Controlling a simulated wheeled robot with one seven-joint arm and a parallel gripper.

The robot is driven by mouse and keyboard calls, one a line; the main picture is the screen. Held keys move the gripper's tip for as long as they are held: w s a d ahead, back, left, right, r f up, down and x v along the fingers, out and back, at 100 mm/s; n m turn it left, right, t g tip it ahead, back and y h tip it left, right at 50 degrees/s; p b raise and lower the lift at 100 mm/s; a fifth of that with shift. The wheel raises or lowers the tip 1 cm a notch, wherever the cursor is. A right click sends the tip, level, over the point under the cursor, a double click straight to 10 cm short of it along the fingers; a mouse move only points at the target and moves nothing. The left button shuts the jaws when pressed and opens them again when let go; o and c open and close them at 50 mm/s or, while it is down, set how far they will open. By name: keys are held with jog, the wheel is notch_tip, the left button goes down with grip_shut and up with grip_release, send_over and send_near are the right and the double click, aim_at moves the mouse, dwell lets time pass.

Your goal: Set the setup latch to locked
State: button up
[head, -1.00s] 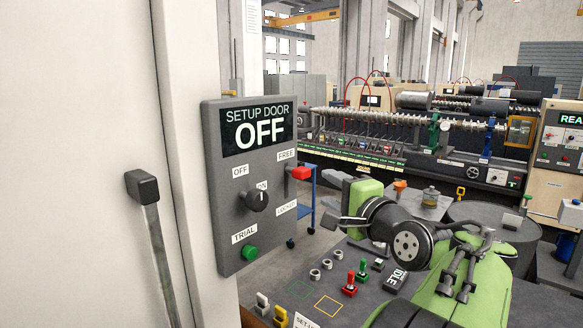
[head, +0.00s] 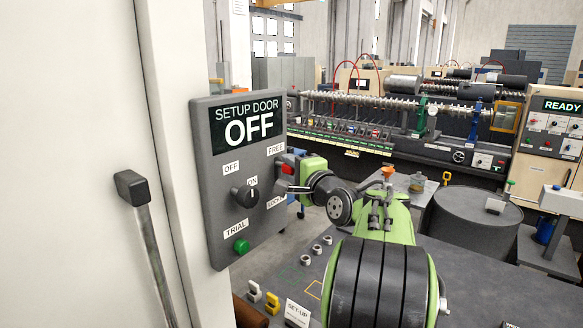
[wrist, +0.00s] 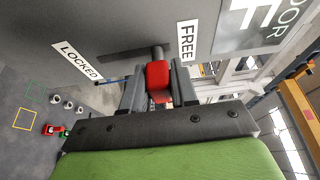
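The setup latch has a red handle (head: 287,165) on the right side of the grey setup door panel (head: 216,185). It sits by the FREE label (head: 275,150), with the LOCKED label lower down and partly hidden by my gripper. My gripper (head: 293,188) is at the latch. In the wrist view the red handle (wrist: 158,76) stands between my two fingers (wrist: 158,88), near the FREE label (wrist: 187,41); the LOCKED label (wrist: 77,60) is to the left. The fingers lie close on both sides; I cannot tell whether they press on it.
The panel screen (head: 246,123) reads SETUP DOOR OFF. A black knob (head: 244,196) and a green TRIAL button (head: 241,246) sit left of my gripper. A door handle (head: 132,188) is at far left. A dark bench (head: 270,270) with switches lies below.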

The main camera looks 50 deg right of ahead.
grip_shut()
jog(key=shift+f, duration=0.1)
notch_tip(320, 180, down, 7)
jog(key=b, duration=0.5)
jog(key=shift+o, duration=2.1)
grip_release()
jog(key=shift+o, duration=0.8)
jog(key=shift+w+r, duration=0.1)
jog(key=shift+r, duration=0.15)
